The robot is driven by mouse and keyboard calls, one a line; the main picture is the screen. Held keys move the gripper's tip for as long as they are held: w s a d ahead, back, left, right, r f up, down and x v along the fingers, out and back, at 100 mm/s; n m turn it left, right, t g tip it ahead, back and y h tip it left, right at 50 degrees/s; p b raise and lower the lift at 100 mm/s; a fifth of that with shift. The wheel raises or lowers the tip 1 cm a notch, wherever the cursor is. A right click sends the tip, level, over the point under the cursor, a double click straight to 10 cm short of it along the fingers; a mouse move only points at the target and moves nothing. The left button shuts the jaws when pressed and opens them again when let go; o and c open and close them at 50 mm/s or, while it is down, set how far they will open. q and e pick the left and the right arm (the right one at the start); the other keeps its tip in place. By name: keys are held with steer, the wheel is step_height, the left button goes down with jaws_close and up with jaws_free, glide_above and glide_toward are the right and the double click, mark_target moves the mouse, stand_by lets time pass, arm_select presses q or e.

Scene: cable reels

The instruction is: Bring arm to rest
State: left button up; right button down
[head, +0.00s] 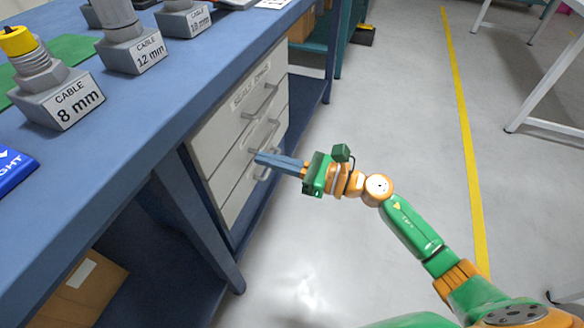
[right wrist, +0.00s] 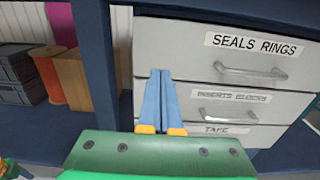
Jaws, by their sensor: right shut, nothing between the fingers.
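My right arm comes in from the lower right in the head view, green and orange. Its right gripper (head: 262,158) points left toward the drawer unit (head: 215,150) under the blue bench. The blue fingers are together and hold nothing. In the right wrist view the gripper (right wrist: 160,72) shows shut in front of the drawer fronts, left of the handles. I cannot tell the exact gap to the drawers. My left gripper is not in view.
The blue bench (head: 140,105) carries cable stands marked 8 mm (head: 68,105), 12 mm and 18 mm. A cardboard box (head: 80,290) sits on the shelf below. The drawers appear closed. Open grey floor (head: 400,100) with a yellow line lies to the right.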

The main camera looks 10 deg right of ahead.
steer(key=d+f+m+t+h, duration=0.2)
steer(key=d+f+m+h, duration=0.4)
steer(key=f+m, duration=0.4)
steer(key=d+f+m+t+h, duration=0.25)
steer(key=d+f+m, duration=0.5)
steer(key=m, duration=0.45)
steer(key=s+d+f+m+g+h, duration=0.2)
steer(key=s+f+m+g+h, duration=0.1)
steer(key=s+f+m, duration=0.55)
steer(key=s+d+f+m+g+h, duration=0.3)
steer(key=s+f+m, duration=0.25)
steer(key=f, duration=0.55)
steer(key=s+a+f+m+g, duration=0.1)
steer(key=s+f+m+g, duration=0.25)
steer(key=s, duration=0.65)
steer(key=s+a+f+m+g, duration=0.25)
steer(key=s+f+m, duration=0.25)
steer(key=s, duration=0.5)
arm_select(q)
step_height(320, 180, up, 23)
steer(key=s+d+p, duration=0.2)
steer(key=p, duration=2.1)
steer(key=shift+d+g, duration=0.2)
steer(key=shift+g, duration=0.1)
arm_select(e)
step_height(320, 180, up, 23)
steer(key=s+a+g, duration=0.1)
steer(key=s, duration=0.1)
steer(key=shift+s+a, duration=0.15)
steer(key=shift+s, duration=0.2)
